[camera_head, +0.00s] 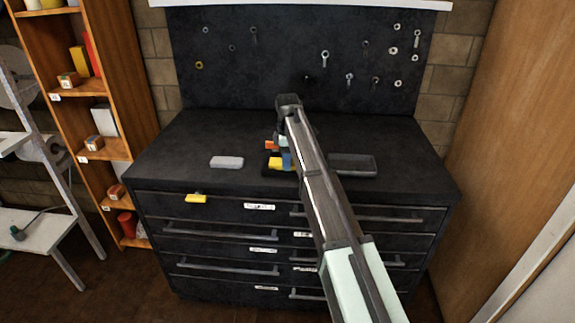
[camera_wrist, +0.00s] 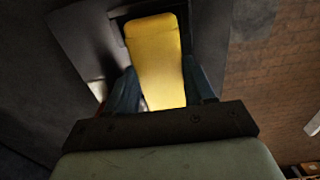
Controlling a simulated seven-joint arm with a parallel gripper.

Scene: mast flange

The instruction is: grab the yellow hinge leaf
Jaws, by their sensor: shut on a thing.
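The yellow hinge leaf (camera_wrist: 155,55) lies between the two dark blue fingers of my gripper (camera_wrist: 163,92) in the wrist view. The gripper is shut on it, and the leaf's far end extends beyond the fingertips over a dark, grey-edged surface. In the head view a yellow piece (camera_head: 275,163) shows beside a blue finger (camera_head: 287,159), above the dark cabinet top. My arm hides much of the gripper there. I cannot tell whether the leaf touches anything beneath it.
A light grey block (camera_head: 227,162) lies left on the cabinet top (camera_head: 180,150). A shallow dark tray (camera_head: 352,165) lies right. Another yellow piece (camera_head: 195,198) is at the top drawer's front. A pegboard (camera_head: 290,50) with hanging tools stands behind. An orange shelf (camera_head: 128,100) stands left.

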